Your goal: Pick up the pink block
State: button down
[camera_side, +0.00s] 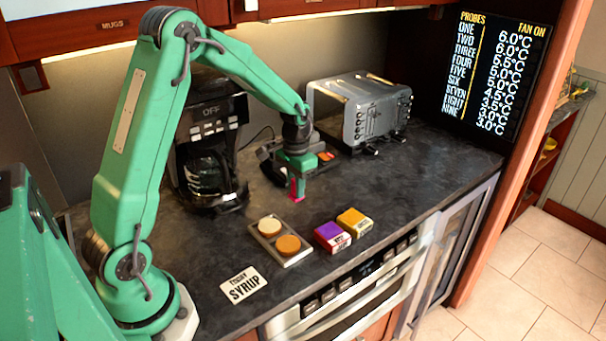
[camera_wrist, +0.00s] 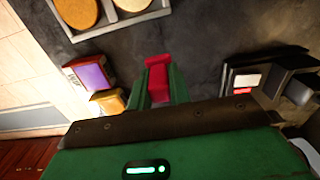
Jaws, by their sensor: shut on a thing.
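The pink block (camera_side: 297,188) is at the tip of my gripper (camera_side: 296,178) in the side view, at or just above the dark countertop; I cannot tell if it touches the surface. In the wrist view the block (camera_wrist: 158,76) looks red-pink and sits between the two green fingers of my gripper (camera_wrist: 160,86). My gripper is shut on the block. The fingers and the gripper body hide part of it.
A tray (camera_side: 292,262) with two round items, a purple-topped box (camera_side: 331,236) and a yellow-topped box (camera_side: 354,220) stand near the counter's front. A coffee maker (camera_side: 208,140) stands left of my gripper, a toaster (camera_side: 360,108) behind right. A syrup card (camera_side: 243,285) lies front left.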

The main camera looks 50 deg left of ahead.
jog(key=s+d+r, duration=0.2)
jog(key=d+r, duration=0.3)
jog(key=d, duration=0.4)
jog(key=shift+r, duration=0.25)
jog(key=shift+w, duration=0.1)
send_over(352, 216)
jog(key=shift+f, duration=0.65)
jog(key=shift+f, duration=3)
jog(key=shift+f, duration=0.6)
dwell(0.7)
notch_tip(352, 216, up, 7)
jog(key=shift+r, duration=0.15)
dwell(1.2)
